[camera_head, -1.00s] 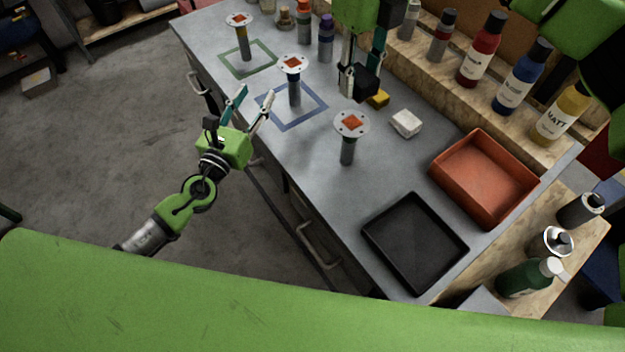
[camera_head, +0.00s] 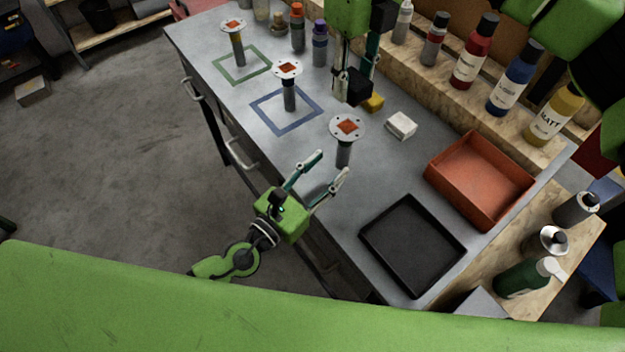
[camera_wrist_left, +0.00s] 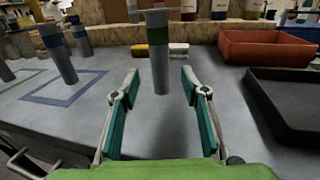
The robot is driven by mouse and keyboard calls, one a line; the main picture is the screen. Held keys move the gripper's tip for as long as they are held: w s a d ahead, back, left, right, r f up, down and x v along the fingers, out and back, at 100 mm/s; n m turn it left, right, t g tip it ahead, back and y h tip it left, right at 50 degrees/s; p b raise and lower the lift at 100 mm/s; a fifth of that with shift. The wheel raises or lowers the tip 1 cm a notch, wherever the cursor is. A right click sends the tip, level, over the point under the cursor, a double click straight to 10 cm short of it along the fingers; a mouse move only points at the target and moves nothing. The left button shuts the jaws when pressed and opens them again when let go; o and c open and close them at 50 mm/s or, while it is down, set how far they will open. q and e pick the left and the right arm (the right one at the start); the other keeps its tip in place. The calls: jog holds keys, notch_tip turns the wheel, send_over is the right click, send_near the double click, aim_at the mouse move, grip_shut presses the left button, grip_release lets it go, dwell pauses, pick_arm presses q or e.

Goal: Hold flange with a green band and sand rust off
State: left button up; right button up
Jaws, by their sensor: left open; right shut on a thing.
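The flange with a green band (camera_head: 344,153) stands upright on the grey bench, with an orange-brown rust patch on its round top. My left gripper (camera_head: 331,165) is open at the bench's front edge, pointing at this flange. My right gripper (camera_head: 357,78) is shut on a dark block (camera_head: 358,88) above the bench, behind the flange.
A blue-banded flange (camera_head: 289,98) stands in a blue square; another flange (camera_head: 238,50) stands in a green square. A yellow block (camera_head: 373,103) and white block (camera_head: 401,125) lie behind. A red-orange tray (camera_head: 440,185) and black tray (camera_head: 372,245) are right. Bottles line the back.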

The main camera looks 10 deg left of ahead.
aim_at(339, 155)
pick_arm(q)
jog(key=x, duration=0.6)
jog(key=shift+w+d, duration=0.15)
grip_shut()
